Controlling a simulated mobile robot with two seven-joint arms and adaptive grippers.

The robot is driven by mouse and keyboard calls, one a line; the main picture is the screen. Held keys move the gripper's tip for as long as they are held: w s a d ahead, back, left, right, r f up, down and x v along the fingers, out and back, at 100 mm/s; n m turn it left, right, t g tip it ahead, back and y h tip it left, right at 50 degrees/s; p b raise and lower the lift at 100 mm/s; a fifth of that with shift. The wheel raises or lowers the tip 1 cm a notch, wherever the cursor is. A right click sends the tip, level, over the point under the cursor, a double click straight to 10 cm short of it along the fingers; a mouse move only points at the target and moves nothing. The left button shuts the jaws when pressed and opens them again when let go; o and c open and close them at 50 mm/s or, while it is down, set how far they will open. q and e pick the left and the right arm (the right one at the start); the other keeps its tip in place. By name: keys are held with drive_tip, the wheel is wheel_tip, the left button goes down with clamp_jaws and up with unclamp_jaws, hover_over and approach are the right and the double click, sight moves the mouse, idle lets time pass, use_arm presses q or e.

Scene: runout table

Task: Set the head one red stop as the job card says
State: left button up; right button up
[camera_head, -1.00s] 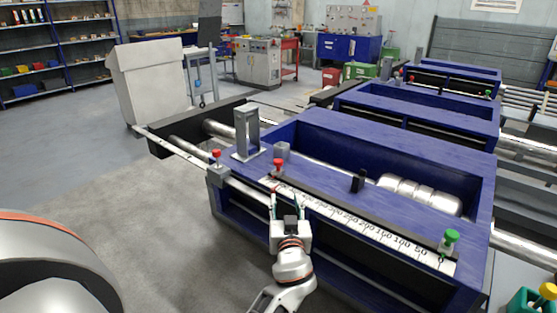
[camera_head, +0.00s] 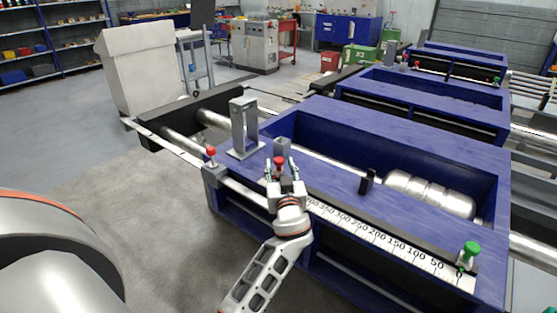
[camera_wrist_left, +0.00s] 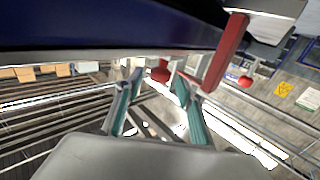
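A red-knobbed stop (camera_head: 278,162) stands at the left end of the scale (camera_head: 385,243) on the near blue unit. My left gripper (camera_head: 280,168) is at this stop, its two fingers apart on either side of the red knob. In the left wrist view, the open gripper (camera_wrist_left: 155,82) has a red knob (camera_wrist_left: 160,71) between its fingertips; I cannot tell whether they touch it. The gripper hides the stop's lower part and the scale beneath it. My right gripper is not in view. No readable job card shows.
A second red knob (camera_head: 210,151) sits on a grey block left of the scale. A green knob (camera_head: 471,248) stands near the zero end. A grey upright bracket (camera_head: 244,130) and a small black piece (camera_head: 367,182) stand on the blue unit. More blue units (camera_head: 430,92) lie behind.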

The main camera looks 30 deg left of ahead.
sight(279, 164)
use_arm(q)
drive_tip(key=shift+x, duration=1.15)
drive_tip(key=shift+w+a, duration=0.3)
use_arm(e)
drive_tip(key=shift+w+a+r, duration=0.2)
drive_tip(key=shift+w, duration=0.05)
use_arm(q)
drive_tip(key=shift+c, duration=0.3)
clamp_jaws()
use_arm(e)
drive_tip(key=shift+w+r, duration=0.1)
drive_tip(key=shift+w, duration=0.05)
use_arm(q)
drive_tip(key=shift+f, duration=0.1)
